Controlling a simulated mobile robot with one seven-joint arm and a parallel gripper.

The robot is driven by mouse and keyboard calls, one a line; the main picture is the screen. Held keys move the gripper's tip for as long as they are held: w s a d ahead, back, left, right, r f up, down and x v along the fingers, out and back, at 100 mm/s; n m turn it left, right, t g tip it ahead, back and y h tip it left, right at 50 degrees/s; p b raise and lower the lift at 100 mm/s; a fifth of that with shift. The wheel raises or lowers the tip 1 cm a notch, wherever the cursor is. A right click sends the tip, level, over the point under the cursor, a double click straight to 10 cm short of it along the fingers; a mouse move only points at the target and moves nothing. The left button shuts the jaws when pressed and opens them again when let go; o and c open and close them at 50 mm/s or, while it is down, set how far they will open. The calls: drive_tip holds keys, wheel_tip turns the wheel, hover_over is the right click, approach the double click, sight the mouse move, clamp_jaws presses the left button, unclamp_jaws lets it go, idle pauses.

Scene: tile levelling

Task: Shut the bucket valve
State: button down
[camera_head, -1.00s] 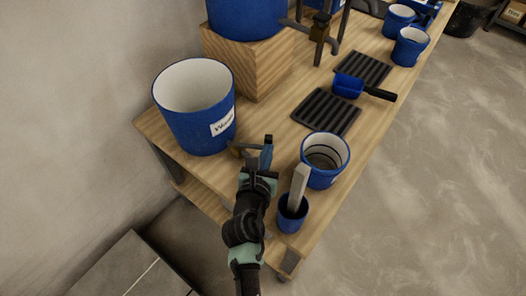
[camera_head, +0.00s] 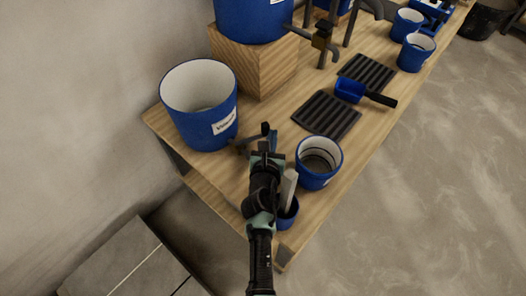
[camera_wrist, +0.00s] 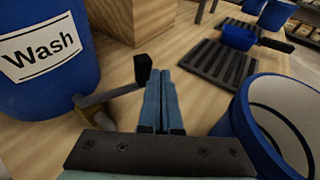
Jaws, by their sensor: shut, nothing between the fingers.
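The blue bucket labelled "Wash" (camera_head: 190,125) stands on the wooden bench at the left. It also shows in the wrist view (camera_wrist: 50,90). In the head view the valve (camera_head: 240,143) is partly hidden near my gripper. My gripper (camera_head: 272,136) is shut and empty. In the wrist view its blue fingers (camera_wrist: 160,90) are just right of the lever tip; I cannot tell whether they touch it.
An open blue bucket (camera_head: 318,178) and a small blue cup (camera_head: 287,218) holding a pale stick stand close right of my gripper. Black ribbed mats (camera_head: 326,114) and a blue scoop (camera_head: 350,88) lie behind. A wooden block (camera_head: 250,68) bears another blue bucket with a valve.

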sight(269, 127)
drive_tip(key=shift+w, duration=1.45)
drive_tip(key=shift+w+a+b, duration=0.2)
drive_tip(key=shift+w+b, duration=0.1)
drive_tip(key=shift+w, duration=0.3)
drive_tip(key=shift+s, duration=0.1)
drive_tip(key=p+v, duration=0.5)
drive_tip(key=v, duration=0.8)
drive_tip(key=shift+r, duration=0.1)
